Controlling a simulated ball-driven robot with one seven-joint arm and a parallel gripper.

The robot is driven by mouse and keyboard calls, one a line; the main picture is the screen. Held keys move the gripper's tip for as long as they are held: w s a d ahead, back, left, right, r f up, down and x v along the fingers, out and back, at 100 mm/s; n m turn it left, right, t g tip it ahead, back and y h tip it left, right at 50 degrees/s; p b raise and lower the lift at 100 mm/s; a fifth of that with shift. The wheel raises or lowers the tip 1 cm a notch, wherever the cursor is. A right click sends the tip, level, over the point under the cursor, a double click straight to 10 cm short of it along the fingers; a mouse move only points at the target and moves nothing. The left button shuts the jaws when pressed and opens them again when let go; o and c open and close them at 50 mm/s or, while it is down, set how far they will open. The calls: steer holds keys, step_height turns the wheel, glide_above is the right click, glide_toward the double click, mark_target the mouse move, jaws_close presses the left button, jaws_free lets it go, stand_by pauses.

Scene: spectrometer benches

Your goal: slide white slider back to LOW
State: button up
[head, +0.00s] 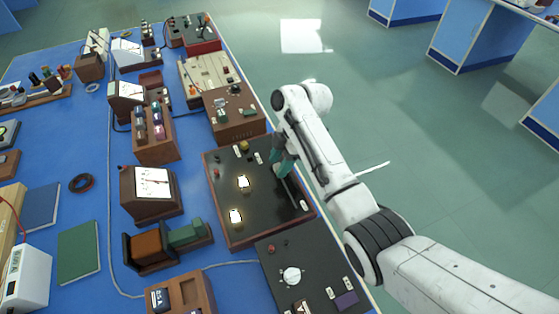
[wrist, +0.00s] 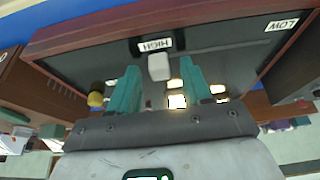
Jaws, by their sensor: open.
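The white slider (wrist: 159,67) is a small pale block on a black panel. In the wrist view it stands just below the HIGH label (wrist: 155,44). The LOW label (wrist: 282,24) is apart from it, at the upper right, upside down. My gripper (wrist: 160,70) is open, with one teal finger on each side of the slider. The slider shows between the fingertips; I cannot tell whether either touches it. In the head view my gripper (head: 283,166) is over the right side of the panel (head: 222,176), and the arm and fingers hide the slider.
The panel has a brown frame and lit white squares (head: 243,182). A brown box (head: 236,112) lies behind it and a dark panel with a white knob (head: 291,277) in front. A meter (head: 150,190) stands at its left. Open floor (head: 400,120) is to the right.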

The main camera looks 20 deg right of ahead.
jaws_close()
stand_by(0.5)
